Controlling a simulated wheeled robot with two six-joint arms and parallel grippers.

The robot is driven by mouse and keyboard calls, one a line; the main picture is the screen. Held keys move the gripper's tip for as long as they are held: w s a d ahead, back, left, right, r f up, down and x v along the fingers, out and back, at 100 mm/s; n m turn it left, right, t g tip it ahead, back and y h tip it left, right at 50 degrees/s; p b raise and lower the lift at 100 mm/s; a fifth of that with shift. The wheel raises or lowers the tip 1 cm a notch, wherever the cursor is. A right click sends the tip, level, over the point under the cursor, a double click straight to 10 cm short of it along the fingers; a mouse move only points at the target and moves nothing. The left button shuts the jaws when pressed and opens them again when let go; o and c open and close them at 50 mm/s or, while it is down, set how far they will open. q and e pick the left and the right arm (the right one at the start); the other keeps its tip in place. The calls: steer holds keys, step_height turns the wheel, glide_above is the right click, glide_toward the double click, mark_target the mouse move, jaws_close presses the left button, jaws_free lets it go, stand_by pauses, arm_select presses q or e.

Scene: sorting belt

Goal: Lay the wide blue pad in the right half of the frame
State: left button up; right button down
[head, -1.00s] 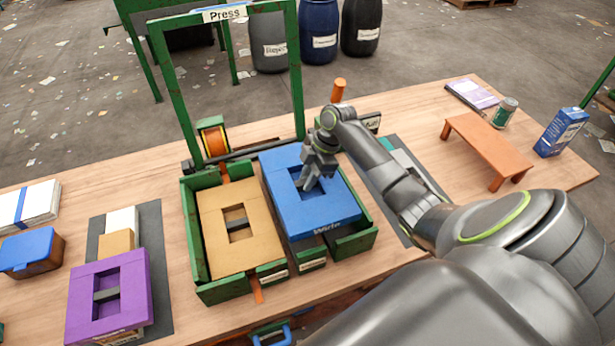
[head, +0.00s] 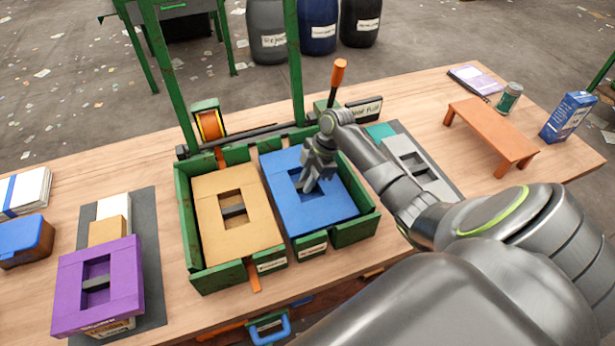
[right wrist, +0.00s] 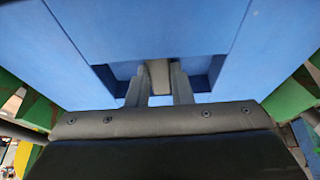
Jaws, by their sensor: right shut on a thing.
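The wide blue pad (head: 323,213) lies level inside the right half of the green frame (head: 192,240) in the head view. It has a recess in its middle with a grip bar in it. My right gripper (head: 309,186) reaches down into that recess and is shut on the bar, which shows between its fingers (right wrist: 160,80) in the right wrist view. The blue pad (right wrist: 160,30) fills most of that view. A tan pad (head: 247,237) lies in the frame's left half. The pad's underside is hidden. My left gripper does not show.
A purple pad (head: 72,307) sits on other blocks on a dark mat (head: 150,235) at left. A grey pad (head: 422,180) lies right of the frame, beside an orange-handled lever (head: 338,75). An orange stand (head: 492,127) is at right. Green posts (head: 293,70) rise behind the frame.

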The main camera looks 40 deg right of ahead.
stand_by(0.3)
steer(key=shift+f+b, duration=0.4)
steer(key=shift+f, duration=0.25)
steer(key=c, duration=1.2)
jaws_free()
steer(key=b+v, duration=0.1)
steer(key=v, duration=1.6)
steer(key=shift+d+r, duration=0.2)
steer(key=shift+s, duration=0.1)
